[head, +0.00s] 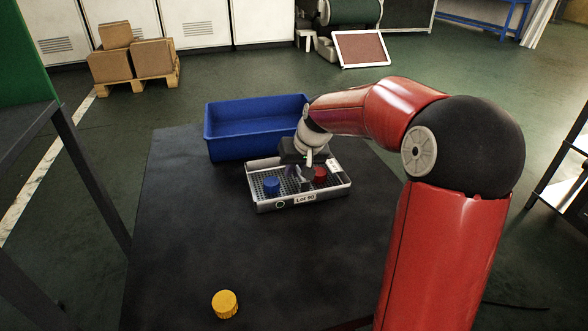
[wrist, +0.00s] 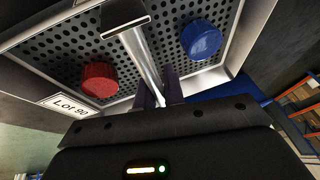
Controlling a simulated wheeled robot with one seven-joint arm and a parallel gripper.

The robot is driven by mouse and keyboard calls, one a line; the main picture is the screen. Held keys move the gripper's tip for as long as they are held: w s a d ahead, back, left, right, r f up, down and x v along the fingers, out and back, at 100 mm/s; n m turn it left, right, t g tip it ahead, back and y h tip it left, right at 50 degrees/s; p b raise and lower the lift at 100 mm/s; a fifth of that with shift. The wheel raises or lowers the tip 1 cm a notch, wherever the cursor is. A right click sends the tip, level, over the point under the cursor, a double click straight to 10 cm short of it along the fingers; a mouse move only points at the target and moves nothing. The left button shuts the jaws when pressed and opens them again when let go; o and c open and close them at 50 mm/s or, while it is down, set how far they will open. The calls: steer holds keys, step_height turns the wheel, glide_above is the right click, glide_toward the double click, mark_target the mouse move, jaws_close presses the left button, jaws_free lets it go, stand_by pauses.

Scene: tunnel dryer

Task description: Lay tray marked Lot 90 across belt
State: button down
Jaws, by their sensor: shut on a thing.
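The metal tray marked Lot 90 (head: 330,193) is at the middle of the dark table, its label on the front wall. Its perforated floor (wrist: 120,58) fills the top of the wrist view. A blue knob-like piece (head: 271,186) and a red one (head: 320,174) sit in it, on either side of a central bar (wrist: 141,62). My gripper (head: 306,172) reaches down into the tray's middle and is shut on that bar. The fingertips (wrist: 160,98) are partly hidden. I cannot tell whether the tray touches the table. A green belt-like drum (head: 352,11) shows at the back.
An empty-looking blue bin (head: 235,143) stands just behind the tray. A yellow knob-like piece (head: 225,304) lies near the table's front. The dark table top (head: 190,235) is clear to the left. A framed reddish panel (head: 362,48) and boxes on a pallet (head: 135,62) stand farther back.

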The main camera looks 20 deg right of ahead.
steer(key=shift+f, duration=0.15)
steer(key=c, duration=1.5)
jaws_free()
